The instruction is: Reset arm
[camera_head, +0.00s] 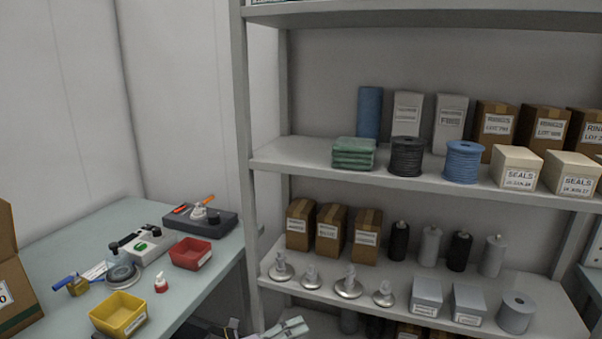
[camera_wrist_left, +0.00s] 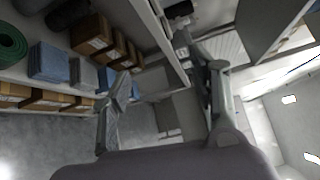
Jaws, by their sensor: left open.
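My left gripper shows in the left wrist view (camera_wrist_left: 160,90), with its two grey fingers spread wide apart and nothing between them. In the head view, parts that look like a gripper of mine show at the bottom edge between the table and the shelf, mostly cut off. My right gripper cannot be made out in either view.
At left, the worktable (camera_head: 80,235) holds a red bin (camera_head: 190,254), a yellow bin (camera_head: 119,314), a black tray (camera_head: 200,220) and a cardboard box (camera_head: 14,285). The shelf rack (camera_head: 243,150) holds boxes, spools and metal parts. In the wrist view, stocked shelves (camera_wrist_left: 60,98) lie left of the fingers.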

